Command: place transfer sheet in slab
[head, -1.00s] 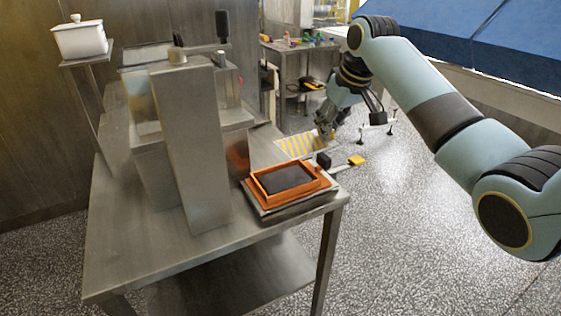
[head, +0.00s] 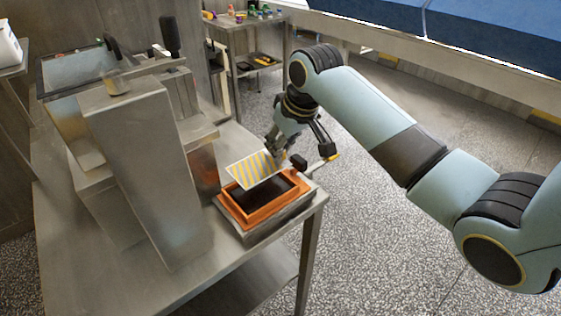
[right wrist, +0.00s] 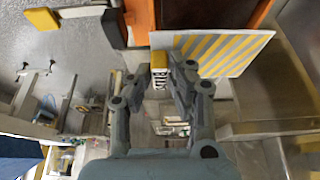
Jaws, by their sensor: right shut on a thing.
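The transfer sheet (head: 252,169) is white with yellow stripes and is tilted above the slab in the head view. It also shows in the right wrist view (right wrist: 225,52). My right gripper (head: 277,152) is shut on the sheet's edge; its fingertips (right wrist: 170,72) hold the sheet by a yellow tab (right wrist: 159,60). The slab is an orange frame (head: 258,215) with a dark filling (head: 272,194), set on a metal plate at the table's near right corner. The sheet hides the far part of the frame. My left gripper is not in view.
The steel table (head: 120,255) carries a tall metal machine (head: 150,170) left of the slab. A back table (head: 255,50) holds colourful small items. Open floor lies to the right.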

